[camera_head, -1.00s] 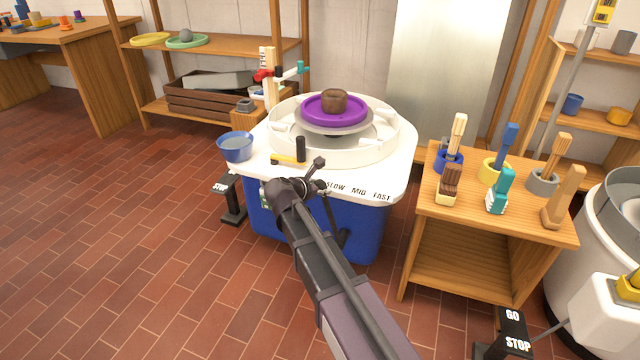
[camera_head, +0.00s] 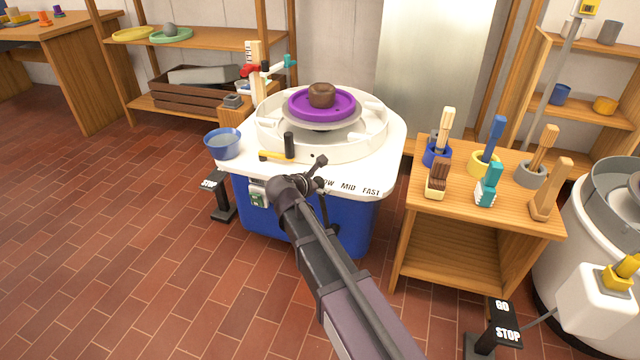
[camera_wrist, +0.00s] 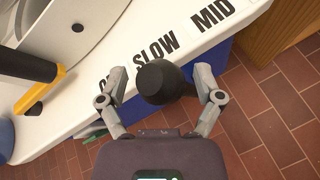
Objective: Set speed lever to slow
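A black round knob (camera_wrist: 165,82), seemingly the speed lever's, shows in the wrist view between my fingers, just in front of the table edge. In the head view my gripper (camera_head: 320,172) is at the wheel table's front edge and hides the knob. The SLOW label (camera_wrist: 155,48) is readable; the label left of it is partly covered by a finger.
A black upright handle (camera_head: 289,145) on a yellow bar (camera_head: 270,156) stands on the white table top, left of my gripper. A blue bowl (camera_head: 223,143) sits at the left corner. The purple wheel disc (camera_head: 345,103) carries a brown lump. A wooden tool stand (camera_head: 455,225) is close on the right.

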